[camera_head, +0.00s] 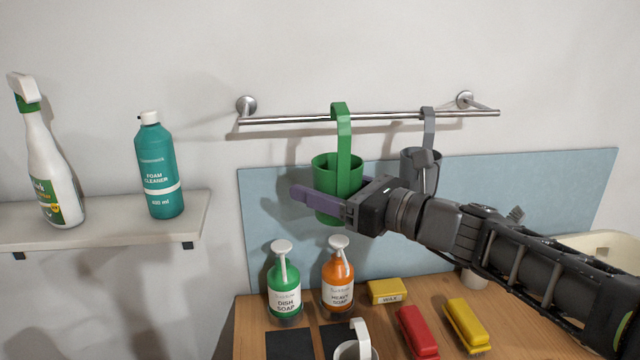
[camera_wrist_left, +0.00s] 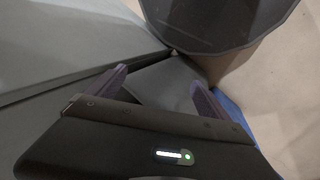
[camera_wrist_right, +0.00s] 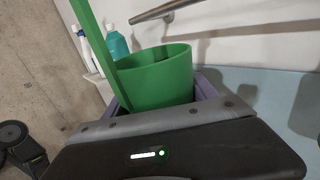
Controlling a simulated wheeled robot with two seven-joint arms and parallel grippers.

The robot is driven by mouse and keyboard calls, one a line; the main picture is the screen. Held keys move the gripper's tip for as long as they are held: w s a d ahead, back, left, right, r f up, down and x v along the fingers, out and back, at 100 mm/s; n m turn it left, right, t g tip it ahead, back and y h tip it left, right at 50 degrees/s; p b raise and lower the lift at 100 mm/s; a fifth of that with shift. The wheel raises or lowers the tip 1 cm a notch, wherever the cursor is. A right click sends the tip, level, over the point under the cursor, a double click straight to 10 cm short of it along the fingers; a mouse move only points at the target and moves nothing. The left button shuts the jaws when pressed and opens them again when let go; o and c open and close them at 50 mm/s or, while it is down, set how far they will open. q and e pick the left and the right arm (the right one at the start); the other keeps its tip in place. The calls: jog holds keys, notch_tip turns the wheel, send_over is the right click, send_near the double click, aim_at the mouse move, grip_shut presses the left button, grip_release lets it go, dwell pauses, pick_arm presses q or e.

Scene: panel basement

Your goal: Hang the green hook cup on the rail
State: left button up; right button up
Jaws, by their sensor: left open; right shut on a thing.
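The green hook cup (camera_head: 325,172) is upright in front of the wall, below the rail (camera_head: 285,120). Its tall strap rises in front of the rail, and the bent top shows just above the bar. I cannot tell whether the hook's tip is behind the bar. My right gripper (camera_head: 318,197) is shut on the cup body, with purple fingers along its sides. In the right wrist view the cup (camera_wrist_right: 155,80) sits between the fingers and the strap's top is out of frame. My left gripper (camera_wrist_left: 158,80) is open and empty, seen only in its wrist view.
A grey hook cup (camera_head: 428,160) hangs on the rail to the right, partly behind my right arm. A shelf (camera_head: 100,232) with two bottles is at left.

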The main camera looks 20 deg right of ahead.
jog(key=shift+w+d, duration=0.1)
jog(key=shift+w, duration=0.05)
jog(key=shift+w, duration=0.1)
jog(key=w+d+f+b, duration=0.1)
jog(key=w+d+f, duration=0.1)
jog(key=w, duration=0.6)
jog(key=shift+f, duration=0.4)
dwell(0.5)
jog(key=shift+w+d, duration=0.1)
jog(key=o, duration=1.5)
jog(key=shift+c, duration=0.2)
jog(key=shift+d, duration=0.1)
jog(key=b+v, duration=0.1)
jog(key=v, duration=0.6)
jog(key=shift+s, duration=0.3)
